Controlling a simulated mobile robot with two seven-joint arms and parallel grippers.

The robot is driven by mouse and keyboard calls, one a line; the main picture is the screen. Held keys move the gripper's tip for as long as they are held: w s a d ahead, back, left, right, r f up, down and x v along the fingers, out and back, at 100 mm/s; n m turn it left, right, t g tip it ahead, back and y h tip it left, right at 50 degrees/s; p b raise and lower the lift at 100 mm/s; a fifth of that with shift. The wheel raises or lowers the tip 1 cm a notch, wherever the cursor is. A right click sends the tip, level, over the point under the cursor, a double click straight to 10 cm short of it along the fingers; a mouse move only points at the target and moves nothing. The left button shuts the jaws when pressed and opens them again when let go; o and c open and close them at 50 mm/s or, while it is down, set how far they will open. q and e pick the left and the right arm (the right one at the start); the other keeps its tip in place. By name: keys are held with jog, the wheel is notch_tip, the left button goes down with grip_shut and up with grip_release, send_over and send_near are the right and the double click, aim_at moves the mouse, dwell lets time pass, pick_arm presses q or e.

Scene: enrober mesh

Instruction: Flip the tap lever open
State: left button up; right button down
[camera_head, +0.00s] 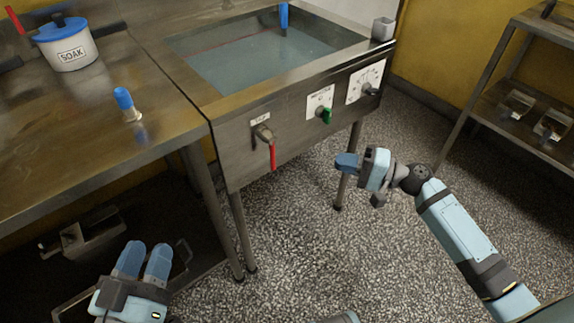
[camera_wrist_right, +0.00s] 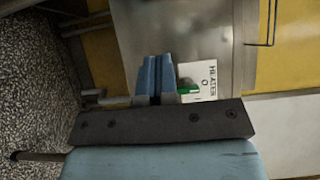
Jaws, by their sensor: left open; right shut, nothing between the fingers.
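The tap (camera_head: 262,132) sticks out of the front panel of a steel tank, below a small label. Its red lever (camera_head: 273,155) hangs straight down. My right gripper (camera_head: 346,162) is in front of the tank, to the right of the red lever in the head view and apart from it. Its blue fingers are together and empty. They also show in the right wrist view (camera_wrist_right: 157,75), overlapping the panel beside a green knob; the red lever does not show there. My left gripper (camera_head: 144,258) is low at the left, open and empty, away from the tap.
The tank (camera_head: 235,100) holds liquid. A green knob (camera_head: 326,116) and a dial (camera_head: 370,90) sit right of the tap. The left bench (camera_head: 60,150) holds a SOAK pot (camera_head: 68,50) and a blue-topped item (camera_head: 125,103). A rack (camera_head: 490,100) stands right. Floor between is clear.

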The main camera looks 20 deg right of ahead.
pick_arm(q)
jog(key=shift+s+d+r+t+h+b, duration=0.1)
jog(key=shift+d+r+t+h+b, duration=0.2)
jog(key=shift+r+b, duration=0.35)
pick_arm(e)
jog(key=s+a+x, duration=0.1)
jog(key=s+x, duration=0.1)
jog(key=x, duration=1.1)
jog(key=shift+s+a, duration=0.15)
jog(key=shift+a, duration=0.15)
pick_arm(q)
jog(key=shift+a, duration=0.1)
jog(key=shift+f+b, duration=0.45)
jog(key=shift+f, duration=0.3)
pick_arm(e)
jog(key=shift+a+f+m, duration=0.1)
jog(key=shift+a+m, duration=0.1)
jog(key=shift+m, duration=0.2)
